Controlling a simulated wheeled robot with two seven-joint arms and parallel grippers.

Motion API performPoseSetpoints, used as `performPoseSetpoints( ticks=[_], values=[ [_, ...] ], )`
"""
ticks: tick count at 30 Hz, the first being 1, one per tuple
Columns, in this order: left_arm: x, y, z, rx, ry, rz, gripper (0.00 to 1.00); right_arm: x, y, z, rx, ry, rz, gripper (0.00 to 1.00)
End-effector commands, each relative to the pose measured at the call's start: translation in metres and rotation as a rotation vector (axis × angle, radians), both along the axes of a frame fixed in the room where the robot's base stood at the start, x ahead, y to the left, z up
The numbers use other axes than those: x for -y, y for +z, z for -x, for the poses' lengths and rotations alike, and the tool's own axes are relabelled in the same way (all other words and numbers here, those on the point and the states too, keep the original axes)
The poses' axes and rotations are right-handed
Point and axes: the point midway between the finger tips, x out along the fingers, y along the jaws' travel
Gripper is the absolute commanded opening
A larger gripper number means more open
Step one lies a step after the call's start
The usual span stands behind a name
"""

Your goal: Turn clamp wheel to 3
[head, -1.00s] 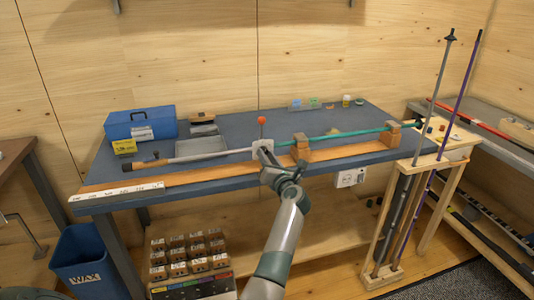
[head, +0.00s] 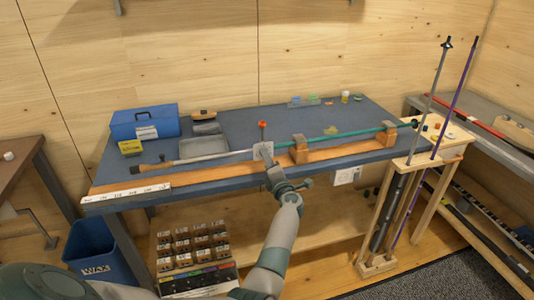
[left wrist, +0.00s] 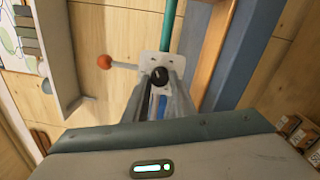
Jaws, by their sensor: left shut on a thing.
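A pale clamp plate (head: 263,151) stands at the front of the blue bench, on the line of a long grey and green pole (head: 345,136). A thin stem with an orange-red ball (head: 262,125) rises from it. In the left wrist view the plate (left wrist: 151,63) carries a round black knob (left wrist: 159,76), and the ball (left wrist: 104,61) sticks out left. My left gripper (left wrist: 158,88) is shut on the black knob, its fingers at either side; in the head view it (head: 269,165) covers the plate's lower front. I see no readable number on the wheel. My right gripper is out of view.
A wooden bar (head: 215,172) with a white label strip (head: 125,191) runs along the bench's front edge. Wooden blocks (head: 299,148) support the pole. A blue box (head: 145,123) stands back left. A rack with upright poles (head: 440,160) stands right. Labelled blocks (head: 190,245) sit below.

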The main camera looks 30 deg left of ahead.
Motion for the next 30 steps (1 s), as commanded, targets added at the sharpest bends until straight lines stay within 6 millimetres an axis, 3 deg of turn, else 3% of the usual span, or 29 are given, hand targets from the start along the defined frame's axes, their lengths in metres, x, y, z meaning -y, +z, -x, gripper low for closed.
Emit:
performPoseSetpoints(
  ticks=[1,12,30],
  values=[
    [0.001,0.004,0.000,-0.035,-0.001,-0.027,0.01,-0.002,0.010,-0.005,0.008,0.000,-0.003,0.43],
    [0.000,0.003,0.001,-0.299,-0.002,-0.252,0.01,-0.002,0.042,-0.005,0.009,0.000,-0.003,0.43],
    [0.000,0.002,0.001,-0.687,-0.002,-0.585,0.01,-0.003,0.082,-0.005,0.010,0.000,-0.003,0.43]
  ],
)
